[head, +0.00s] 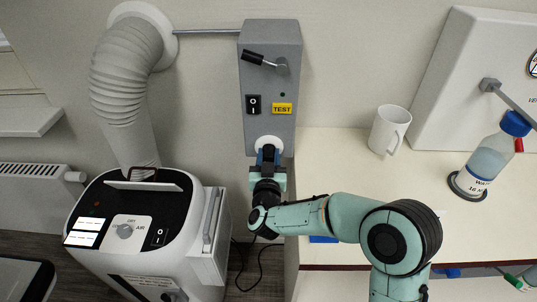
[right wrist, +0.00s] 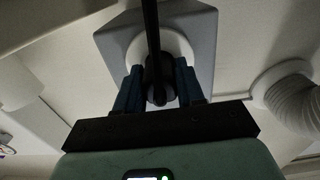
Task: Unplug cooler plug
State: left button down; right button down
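The cooler plug (right wrist: 159,82) is black, with a dark cable running up from it in the right wrist view. It sits in front of the round white socket (right wrist: 183,46) on the underside of the grey box, and appears seated in it. My right gripper (right wrist: 158,88) has its blue fingers on both sides of the plug, with no clear gap, and looks shut on it. The white cooler (head: 150,235) stands at the left. My left gripper is not in view.
The grey wall box (head: 270,85) carries a lever (head: 268,62), a switch and a TEST label. A ribbed hose (head: 125,85) rises from the cooler. On the counter (head: 335,175) stand a white mug (head: 388,130) and a bottle (head: 488,160). A dark cable lies on the floor.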

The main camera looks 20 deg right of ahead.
jog(key=b+v, duration=0.1)
jog(key=v, duration=0.5)
dwell(1.1)
jog(key=shift+f, duration=0.1)
dwell(0.4)
